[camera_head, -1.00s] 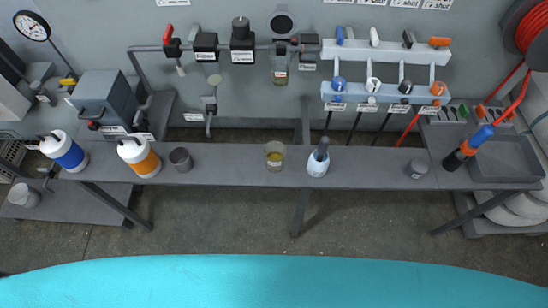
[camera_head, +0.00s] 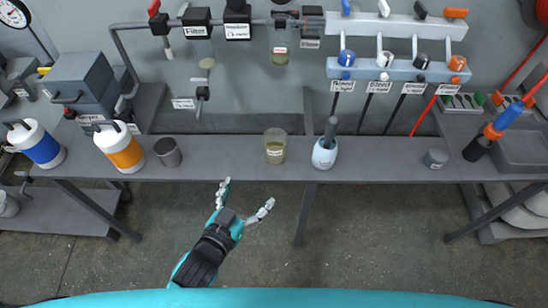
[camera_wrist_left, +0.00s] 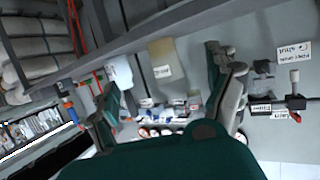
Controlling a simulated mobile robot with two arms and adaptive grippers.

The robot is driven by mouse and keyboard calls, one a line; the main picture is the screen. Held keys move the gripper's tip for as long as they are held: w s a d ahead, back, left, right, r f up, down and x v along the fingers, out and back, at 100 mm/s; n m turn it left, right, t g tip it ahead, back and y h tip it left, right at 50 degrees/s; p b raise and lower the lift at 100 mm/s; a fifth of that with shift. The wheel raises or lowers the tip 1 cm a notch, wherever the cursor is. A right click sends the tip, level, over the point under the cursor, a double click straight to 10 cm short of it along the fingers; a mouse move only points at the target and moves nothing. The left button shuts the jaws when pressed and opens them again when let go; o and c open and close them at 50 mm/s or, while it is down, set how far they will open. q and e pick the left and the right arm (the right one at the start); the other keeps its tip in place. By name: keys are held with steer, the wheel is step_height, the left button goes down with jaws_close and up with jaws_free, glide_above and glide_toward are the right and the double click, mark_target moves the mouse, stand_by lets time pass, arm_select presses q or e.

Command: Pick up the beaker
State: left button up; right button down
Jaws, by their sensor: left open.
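The beaker (camera_head: 275,147) is clear glass with yellowish liquid and a small white label. It stands upright on the grey bench (camera_head: 385,162), left of a white bottle with a dark neck (camera_head: 324,149). My left gripper (camera_head: 248,194) is open and empty in front of the bench edge, below and slightly left of the beaker in the head view, and apart from it. In the left wrist view the beaker (camera_wrist_left: 162,60) shows tilted between the spread fingers. My right gripper is not in view.
On the bench, a grey metal cup (camera_head: 168,151) and an orange-banded white bottle (camera_head: 121,150) stand to the left. A small grey jar (camera_head: 435,158) stands to the right. Pipes and valves line the wall behind. The bench around the beaker is clear.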

arm_select(q)
steer(key=r, duration=0.2)
glide_toward(279, 144)
steer(key=shift+w+d+f, duration=0.25)
steer(key=shift+w+f, duration=0.1)
steer(key=shift+w, duration=0.15)
steer(key=shift+w+d+f, duration=0.25)
steer(key=shift+w+f, duration=0.1)
steer(key=shift+w, duration=0.15)
steer(key=x, duration=0.4)
steer(key=shift+w+d+r, duration=0.1)
steer(key=shift+w, duration=0.35)
steer(key=shift+s, duration=0.1)
steer(key=c, duration=1.4)
